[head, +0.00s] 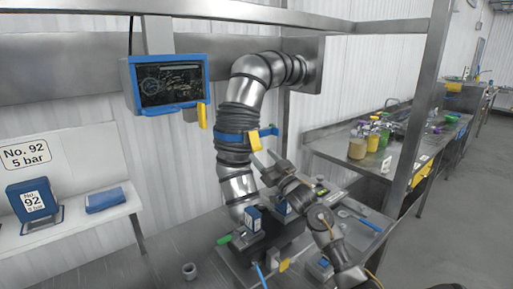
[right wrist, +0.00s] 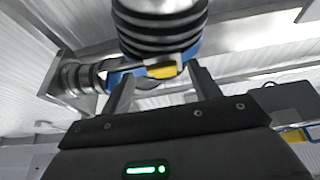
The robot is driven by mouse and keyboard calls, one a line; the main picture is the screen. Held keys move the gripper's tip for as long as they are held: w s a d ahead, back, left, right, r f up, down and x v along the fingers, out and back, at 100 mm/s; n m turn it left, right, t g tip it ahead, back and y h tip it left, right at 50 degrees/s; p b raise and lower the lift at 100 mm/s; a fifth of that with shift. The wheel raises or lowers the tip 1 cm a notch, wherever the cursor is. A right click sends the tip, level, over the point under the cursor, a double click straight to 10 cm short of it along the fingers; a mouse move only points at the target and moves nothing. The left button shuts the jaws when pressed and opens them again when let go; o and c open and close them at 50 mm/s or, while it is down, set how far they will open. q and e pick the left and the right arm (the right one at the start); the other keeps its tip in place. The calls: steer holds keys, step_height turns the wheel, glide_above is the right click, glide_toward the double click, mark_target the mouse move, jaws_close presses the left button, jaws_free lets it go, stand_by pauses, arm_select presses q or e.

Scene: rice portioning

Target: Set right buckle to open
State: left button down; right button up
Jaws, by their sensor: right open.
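A blue clamp band (head: 229,137) wraps the dark ribbed sleeve of a thick bent steel pipe (head: 238,184). A yellow buckle (head: 254,141) sits at the band's right front. In the right wrist view the yellow buckle (right wrist: 162,71) shows between the finger ends, with blue band (right wrist: 190,52) beside it. My right gripper (head: 264,160) is open and empty, just below and right of the buckle. Its fingers (right wrist: 162,85) point toward the buckle; I cannot tell whether they touch it. Whether the buckle is open or closed is unclear. My left gripper is not in view.
A blue-framed screen (head: 165,82) hangs left of the pipe. A steel frame post (head: 408,150) stands to the right. A bench (head: 340,147) with several bottles is behind it.

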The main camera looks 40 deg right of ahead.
mark_target(258, 150)
steer(key=x, duration=0.3)
steer(key=shift+w+r+p, duration=0.15)
steer(key=shift+r+p, duration=0.15)
steer(key=shift+p, duration=0.1)
steer(key=shift+w, duration=0.35)
steer(key=shift+c, duration=0.3)
